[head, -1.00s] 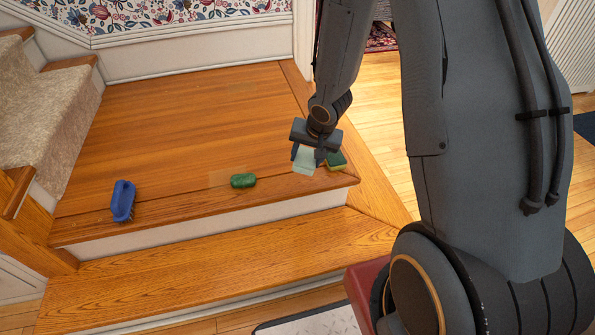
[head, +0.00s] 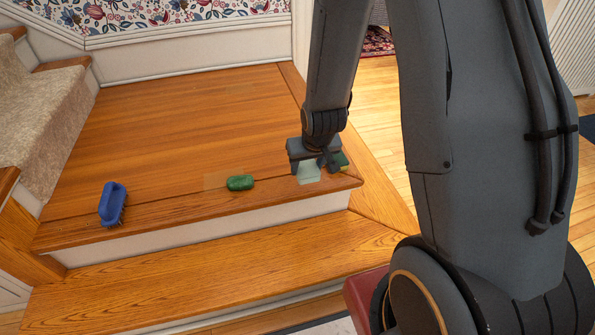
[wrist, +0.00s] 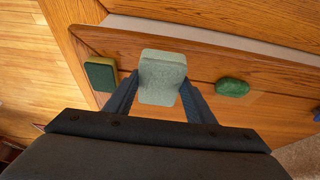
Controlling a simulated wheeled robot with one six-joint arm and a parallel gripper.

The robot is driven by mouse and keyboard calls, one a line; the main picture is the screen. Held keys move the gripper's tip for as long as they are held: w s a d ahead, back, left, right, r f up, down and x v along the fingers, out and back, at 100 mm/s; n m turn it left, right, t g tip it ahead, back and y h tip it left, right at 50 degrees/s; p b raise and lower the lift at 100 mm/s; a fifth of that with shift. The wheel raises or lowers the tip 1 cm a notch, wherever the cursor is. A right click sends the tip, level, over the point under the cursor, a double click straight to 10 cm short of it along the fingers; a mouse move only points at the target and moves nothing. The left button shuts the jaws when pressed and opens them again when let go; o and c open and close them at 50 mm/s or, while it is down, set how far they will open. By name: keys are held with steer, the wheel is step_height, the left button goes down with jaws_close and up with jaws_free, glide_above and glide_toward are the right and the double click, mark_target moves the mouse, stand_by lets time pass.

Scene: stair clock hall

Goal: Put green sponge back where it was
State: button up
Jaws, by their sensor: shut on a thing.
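My gripper (head: 311,164) is shut on a pale green sponge (head: 308,174), held between its two fingers low over the front right part of the wooden landing. In the wrist view the sponge (wrist: 161,72) is a rounded block gripped at its sides. I cannot tell whether its underside touches the wood. A dark green and yellow sponge (wrist: 101,74) lies just beside it, and in the head view it (head: 341,161) is partly hidden by my gripper. A darker green rounded block (head: 240,183) lies to the left, apart from my gripper.
A blue brush (head: 113,204) lies at the landing's left front. The landing (head: 190,120) is clear behind these things. Its front edge drops to a lower step (head: 200,265). Carpeted stairs (head: 45,120) rise at the left, and a patterned wall stands behind.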

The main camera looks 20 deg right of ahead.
steer(key=w+r, duration=0.2)
steer(key=w, duration=0.7)
step_height(320, 180, down, 10)
steer(key=b, duration=0.3)
steer(key=shift+w, duration=0.1)
steer(key=o, duration=0.9)
steer(key=shift+r, duration=0.1)
